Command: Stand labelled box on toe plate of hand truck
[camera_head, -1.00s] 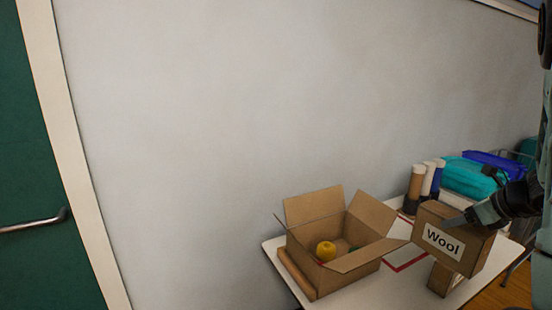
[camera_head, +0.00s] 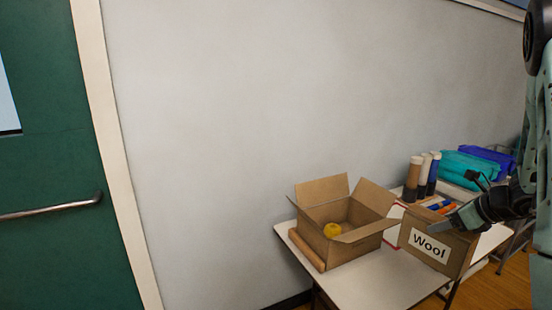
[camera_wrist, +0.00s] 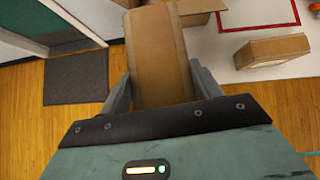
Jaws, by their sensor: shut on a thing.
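The labelled box, a brown cardboard box marked "Wool" (camera_head: 416,238), is at the right of the head view, in front of the table's right part. My gripper (camera_head: 462,218) is shut on it from above and behind. In the wrist view the box (camera_wrist: 157,55) sits between the two fingers of my gripper (camera_wrist: 155,90), over the wooden floor at the table's edge. The box looks held up clear of the table. No hand truck or toe plate shows in either view.
A white table (camera_head: 375,288) carries an open carton (camera_head: 355,250) with a yellow ball of yarn, several upright tubes (camera_head: 413,180) and teal and blue bags (camera_head: 470,168). Another cardboard box (camera_wrist: 272,50) lies on the table. A green door (camera_head: 50,180) is left; a dark mat (camera_wrist: 77,78) lies on the floor.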

